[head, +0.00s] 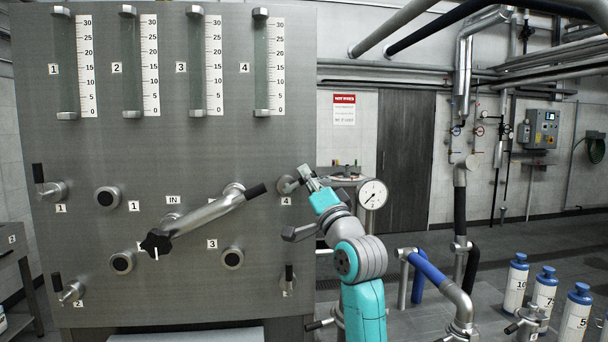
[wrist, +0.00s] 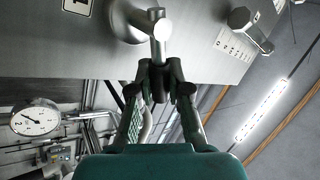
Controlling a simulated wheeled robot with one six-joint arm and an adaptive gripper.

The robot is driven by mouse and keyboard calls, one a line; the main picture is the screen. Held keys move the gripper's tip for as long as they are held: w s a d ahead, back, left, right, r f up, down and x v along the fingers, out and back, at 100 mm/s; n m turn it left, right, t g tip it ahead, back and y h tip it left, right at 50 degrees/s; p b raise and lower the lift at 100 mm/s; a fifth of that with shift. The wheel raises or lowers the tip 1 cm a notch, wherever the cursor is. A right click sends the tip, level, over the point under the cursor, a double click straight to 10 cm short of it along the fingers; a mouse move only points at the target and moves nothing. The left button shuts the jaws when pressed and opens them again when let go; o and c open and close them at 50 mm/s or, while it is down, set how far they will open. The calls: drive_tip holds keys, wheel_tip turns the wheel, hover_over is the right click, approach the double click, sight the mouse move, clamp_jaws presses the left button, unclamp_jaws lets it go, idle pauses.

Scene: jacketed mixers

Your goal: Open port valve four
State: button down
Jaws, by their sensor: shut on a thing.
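Port valve four (head: 288,185) is a metal valve at the right edge of the grey panel (head: 190,150), above a "4" label (head: 286,201). My gripper (head: 307,176) is at this valve, to its right. In the wrist view the valve's round body (wrist: 127,22) and metal stem (wrist: 159,32) show at the top. My gripper (wrist: 159,80) is shut on the dark grip of its handle (wrist: 158,94) there. The fingers hide much of the grip, and the handle's angle is hard to tell in the head view.
Port valve one (head: 53,189) at the left has its black handle upright. A swing pipe (head: 205,215) with a black knob crosses the panel left of valve four. A dial gauge (head: 373,194) stands right of my gripper. Blue-capped bottles (head: 545,290) stand at lower right.

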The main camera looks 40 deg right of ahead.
drive_tip(key=shift+s+d+f+m+g+h, duration=0.1)
drive_tip(key=shift+f+m+g+h, duration=0.3)
drive_tip(key=shift+m+h, duration=1)
drive_tip(key=shift+d+f+m+g+h, duration=0.1)
drive_tip(key=shift+f+m+g+h, duration=0.55)
drive_tip(key=shift+m, duration=1.3)
drive_tip(key=shift+s+d+f+m+g+h, duration=0.1)
drive_tip(key=shift+f+m+h, duration=0.1)
drive_tip(key=shift+m+h, duration=1.3)
drive_tip(key=shift+m, duration=0.35)
drive_tip(key=c, duration=1.1)
unclamp_jaws()
drive_tip(key=shift+a+f, duration=0.1)
drive_tip(key=v, duration=1.2)
